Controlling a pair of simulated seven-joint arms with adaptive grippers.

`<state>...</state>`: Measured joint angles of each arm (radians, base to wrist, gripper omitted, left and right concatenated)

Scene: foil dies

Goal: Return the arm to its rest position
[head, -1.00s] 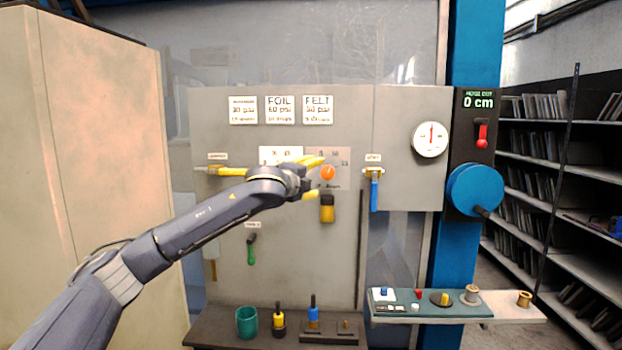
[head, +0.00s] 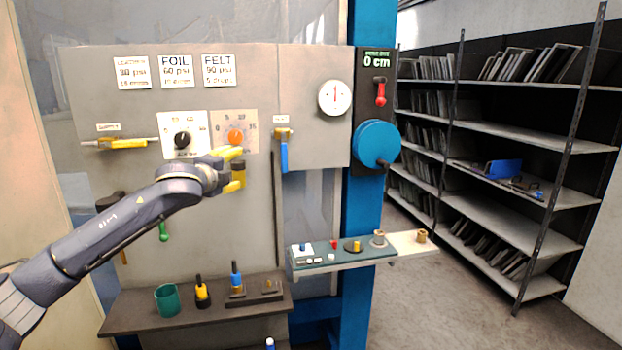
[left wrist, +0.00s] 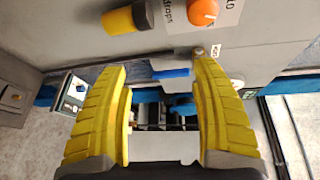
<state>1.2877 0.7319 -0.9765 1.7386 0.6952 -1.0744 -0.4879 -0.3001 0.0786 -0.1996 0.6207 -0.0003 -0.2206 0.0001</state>
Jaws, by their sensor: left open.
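My left arm comes in from the left in the head view. Its gripper (head: 232,165) has yellow fingers and is in front of the grey panel (head: 300,70), just below the orange knob (head: 235,136). In the left wrist view the gripper (left wrist: 162,105) is open, its two yellow fingers wide apart with nothing between them. The orange knob also shows there (left wrist: 204,12), beyond the fingertips. My right gripper is not in view.
A black knob (head: 182,140) and a blue-handled lever (head: 284,155) are on the panel. A shelf (head: 130,315) below holds a green cup (head: 167,299) and several tools. A narrow ledge (head: 345,257) with small parts juts out at right. A blue wheel (head: 376,145) is beside the gauge (head: 335,97).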

